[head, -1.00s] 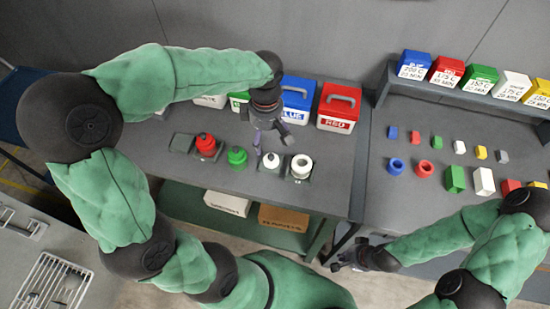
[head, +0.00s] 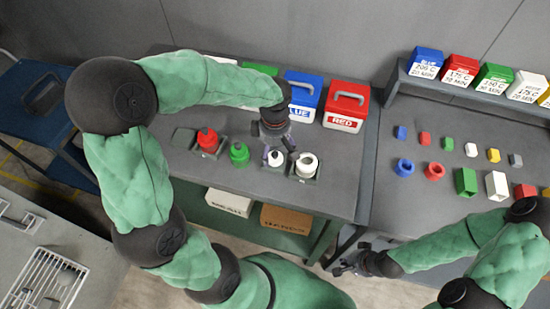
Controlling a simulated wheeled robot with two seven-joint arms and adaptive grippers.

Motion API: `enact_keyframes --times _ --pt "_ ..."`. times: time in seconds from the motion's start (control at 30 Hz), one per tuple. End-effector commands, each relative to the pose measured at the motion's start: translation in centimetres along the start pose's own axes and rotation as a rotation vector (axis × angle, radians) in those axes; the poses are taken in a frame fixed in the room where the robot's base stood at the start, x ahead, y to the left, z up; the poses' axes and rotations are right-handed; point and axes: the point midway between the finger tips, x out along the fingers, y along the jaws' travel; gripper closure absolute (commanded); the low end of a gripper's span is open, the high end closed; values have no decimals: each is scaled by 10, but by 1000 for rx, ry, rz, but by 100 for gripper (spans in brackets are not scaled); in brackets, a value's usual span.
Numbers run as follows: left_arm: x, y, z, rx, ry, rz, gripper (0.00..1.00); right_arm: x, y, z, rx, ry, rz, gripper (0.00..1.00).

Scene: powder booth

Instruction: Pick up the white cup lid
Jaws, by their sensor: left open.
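The white cup lid (head: 276,160) is a small white piece with a raised top, on the grey bench between the green lid and a white ring-shaped cup. My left gripper (head: 279,152) reaches down from above with its fingers around the lid's top. It is open, and I cannot tell whether a finger touches the lid. The white cup (head: 307,165) sits in a dark holder just right of the lid. My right gripper (head: 345,267) hangs low in front of the bench, away from the lid. Whether its fingers are apart is too small to tell.
A green lid (head: 239,153) and a red lid on a red cup (head: 208,140) stand left. Blue (head: 303,95) and red (head: 346,107) lidded boxes stand behind. The right bench (head: 398,218) holds several coloured blocks and rings. Bare bench lies right of the white cup.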

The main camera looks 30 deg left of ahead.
Motion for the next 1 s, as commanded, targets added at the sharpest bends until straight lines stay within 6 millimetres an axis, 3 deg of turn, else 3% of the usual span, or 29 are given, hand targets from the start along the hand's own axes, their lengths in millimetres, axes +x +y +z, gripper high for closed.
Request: enact_keyframes --times 0.1,0.33,0.37,0.4,0.53,1.0 --pt "15 -1 0 -1 -1 -1 23 6 2 0 0 0 0 100" --pt "16 0 0 -1 0 0 23 5 2 0 0 0 0 100" --pt "16 0 0 -1 0 0 26 5 2 0 0 0 0 100" --pt "16 0 0 -1 0 0 37 5 2 0 0 0 0 100" --pt "16 0 0 -1 0 0 63 5 2 0 0 0 0 100" --pt "13 0 0 -1 0 1 64 4 1 0 0 0 0 100"
